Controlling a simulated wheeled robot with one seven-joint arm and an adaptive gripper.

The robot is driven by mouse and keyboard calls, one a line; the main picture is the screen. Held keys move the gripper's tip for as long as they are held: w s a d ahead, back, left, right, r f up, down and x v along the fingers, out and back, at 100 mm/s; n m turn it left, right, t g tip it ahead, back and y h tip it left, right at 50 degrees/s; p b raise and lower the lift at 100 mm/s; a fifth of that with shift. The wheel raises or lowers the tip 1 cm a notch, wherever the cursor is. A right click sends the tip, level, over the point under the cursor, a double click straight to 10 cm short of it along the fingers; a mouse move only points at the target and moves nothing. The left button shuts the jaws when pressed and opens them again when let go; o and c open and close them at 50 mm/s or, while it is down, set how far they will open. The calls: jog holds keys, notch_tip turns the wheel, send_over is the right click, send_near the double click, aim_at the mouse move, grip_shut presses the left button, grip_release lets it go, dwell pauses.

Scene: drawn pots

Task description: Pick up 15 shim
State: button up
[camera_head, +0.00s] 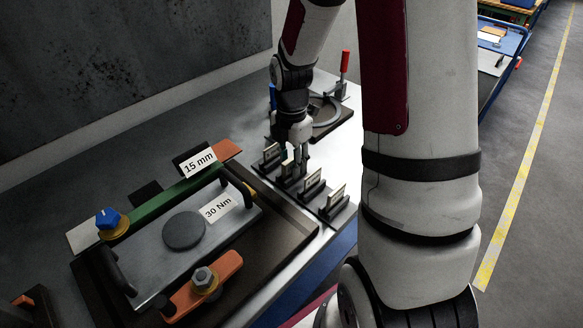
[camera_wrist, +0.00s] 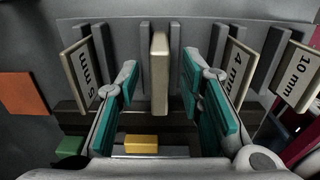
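My gripper (camera_head: 299,158) points down over the row of shims on the bench in the head view. In the wrist view its two teal-padded fingers (camera_wrist: 160,84) are apart, one on each side of a beige shim (camera_wrist: 160,60) seen edge-on. A gap shows between this shim and each finger. Its label cannot be read from here. A shim marked 5 mm (camera_wrist: 82,75) stands to the left, one marked 4 mm (camera_wrist: 236,70) to the right, and one marked 10 mm (camera_wrist: 299,77) at the far right. All stand upright in dark slots.
A fixture with a 15 mm sign (camera_head: 199,163), a 30 Nm plate (camera_head: 218,207), orange clamp (camera_head: 207,285) and blue knob (camera_head: 108,218) fills the bench at left. A round fixture (camera_head: 325,113) with a red-handled lever (camera_head: 344,62) stands behind. A wall borders the back.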

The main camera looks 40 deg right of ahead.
aim_at(291, 158)
grip_shut()
jog(key=shift+r, duration=0.1)
notch_tip(291, 158, up, 10)
jog(key=shift+f, duration=0.1)
dwell(0.4)
